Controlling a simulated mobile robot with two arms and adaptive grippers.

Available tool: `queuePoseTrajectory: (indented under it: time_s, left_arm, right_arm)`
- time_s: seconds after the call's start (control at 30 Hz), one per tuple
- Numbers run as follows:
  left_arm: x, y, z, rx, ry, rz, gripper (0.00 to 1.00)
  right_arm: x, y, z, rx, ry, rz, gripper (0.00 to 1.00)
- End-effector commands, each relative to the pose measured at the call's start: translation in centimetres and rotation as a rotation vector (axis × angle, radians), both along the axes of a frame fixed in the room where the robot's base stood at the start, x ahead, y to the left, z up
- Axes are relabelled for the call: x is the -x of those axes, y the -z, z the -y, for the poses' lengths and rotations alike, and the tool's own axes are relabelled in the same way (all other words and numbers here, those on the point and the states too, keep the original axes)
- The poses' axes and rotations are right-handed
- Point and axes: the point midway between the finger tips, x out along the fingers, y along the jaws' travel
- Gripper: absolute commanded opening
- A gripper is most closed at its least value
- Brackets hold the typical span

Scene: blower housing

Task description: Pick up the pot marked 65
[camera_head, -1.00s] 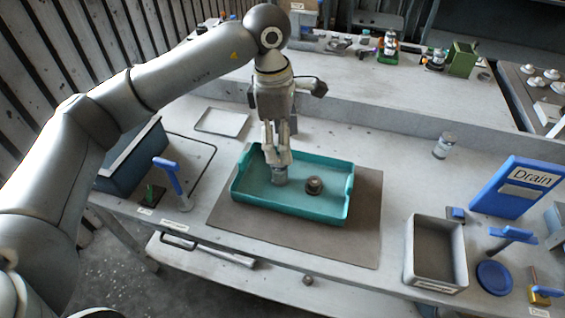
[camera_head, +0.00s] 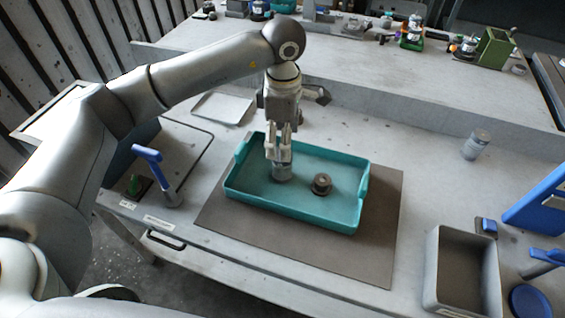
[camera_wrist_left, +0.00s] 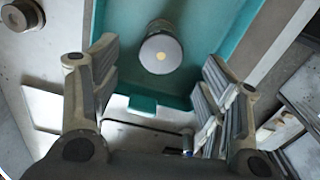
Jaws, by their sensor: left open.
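In the left wrist view, the pot (camera_wrist_left: 161,52) shows a pale round top with a small yellowish dot, between and beyond the fingers. No number is legible on it. Another grey pot (camera_head: 476,144) stands on the bench at the right.
The tray lies on a brown mat (camera_head: 350,265). A grey open bin (camera_head: 436,290) and a blue round piece (camera_head: 530,301) are at the right front. A blue-handled tool (camera_head: 150,155) stands at left. The bench between mat and right pot is clear.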

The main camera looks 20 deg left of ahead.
Motion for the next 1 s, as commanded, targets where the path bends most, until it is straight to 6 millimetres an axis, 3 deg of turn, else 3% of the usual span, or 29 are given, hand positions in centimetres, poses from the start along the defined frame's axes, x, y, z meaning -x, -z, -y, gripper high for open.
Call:
queuePoseTrajectory:
  time_s: [0.27, 0.57, 0.83, 1.0]
  left_arm:
    - [0.2, 2.1, -0.1, 0.0, -0.001, -0.002, 0.69]
    - [0.4, 6.1, -0.1, 0.0, 0.0, -0.002, 0.69]
    - [0.3, 6.5, -0.1, 0.001, 0.0, 0.002, 0.69]
    - [0.3, 6.5, -0.1, 0.001, 0.0, 0.002, 0.49]
  right_arm:
    - [-0.1, -1.2, 0.0, 0.0, -0.001, 0.001, 0.36]
    - [-0.4, -2.9, -0.1, -0.001, -0.001, 0.006, 0.36]
    - [-0.4, -2.8, -0.1, -0.001, -0.001, 0.007, 0.36]
    - [-0.4, -2.8, -0.1, -0.001, -0.001, 0.007, 0.36]
